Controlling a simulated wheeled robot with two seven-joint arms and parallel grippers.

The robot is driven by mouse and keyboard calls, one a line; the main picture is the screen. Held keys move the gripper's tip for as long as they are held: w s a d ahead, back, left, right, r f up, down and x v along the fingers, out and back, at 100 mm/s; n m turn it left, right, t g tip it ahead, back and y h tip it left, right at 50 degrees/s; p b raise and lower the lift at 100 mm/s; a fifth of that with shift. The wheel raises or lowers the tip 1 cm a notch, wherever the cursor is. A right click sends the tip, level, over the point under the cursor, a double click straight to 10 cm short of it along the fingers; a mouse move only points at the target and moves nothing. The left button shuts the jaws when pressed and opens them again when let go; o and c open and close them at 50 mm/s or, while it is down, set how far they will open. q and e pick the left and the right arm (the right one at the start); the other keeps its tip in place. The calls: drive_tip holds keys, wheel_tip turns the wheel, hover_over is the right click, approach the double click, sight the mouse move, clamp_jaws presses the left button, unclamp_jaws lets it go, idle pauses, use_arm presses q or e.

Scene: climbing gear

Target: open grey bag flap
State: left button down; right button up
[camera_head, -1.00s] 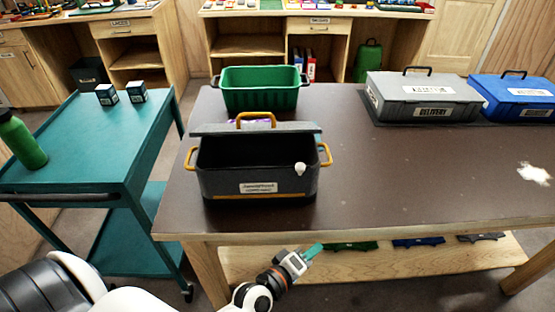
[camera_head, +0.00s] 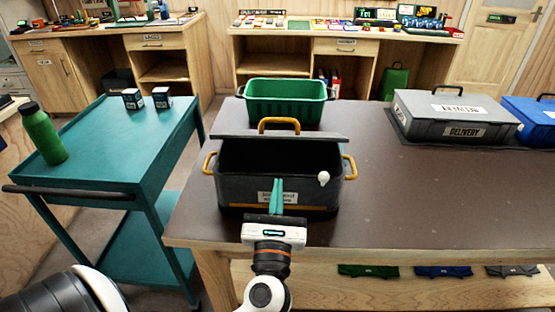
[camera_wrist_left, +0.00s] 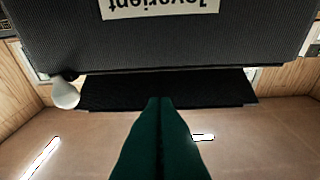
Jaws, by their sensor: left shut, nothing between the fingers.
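The dark grey bag (camera_head: 240,189) stands upright on the brown table, with orange side handles, a white label on its front and a white knob at its front right. Its grey flap (camera_head: 310,138) shows as a thin slab along the top, with an orange handle above it. A dark area lies below the flap; I cannot tell how far the flap is raised. My left gripper (camera_head: 276,182) is shut and empty, its green fingers overlapping the bag's label. In the left wrist view, the fingertips (camera_wrist_left: 162,100) point toward the bag's dark panel (camera_wrist_left: 165,88); contact is unclear. My right gripper is not in view.
A green crate (camera_head: 285,103) stands behind the bag. A grey case (camera_head: 455,112) and a blue case (camera_head: 535,125) stand at the right. A teal cart (camera_head: 105,145) with a green bottle (camera_head: 42,135) is at the left.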

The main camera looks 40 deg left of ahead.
use_arm(q)
drive_tip(key=w+a+r+n+p, duration=0.1)
drive_tip(key=w+a+r+p, duration=0.1)
drive_tip(key=w+a, duration=0.3)
drive_tip(key=w+p, duration=0.1)
drive_tip(key=w, duration=0.2)
drive_tip(key=shift+a+r+g+y, duration=0.3)
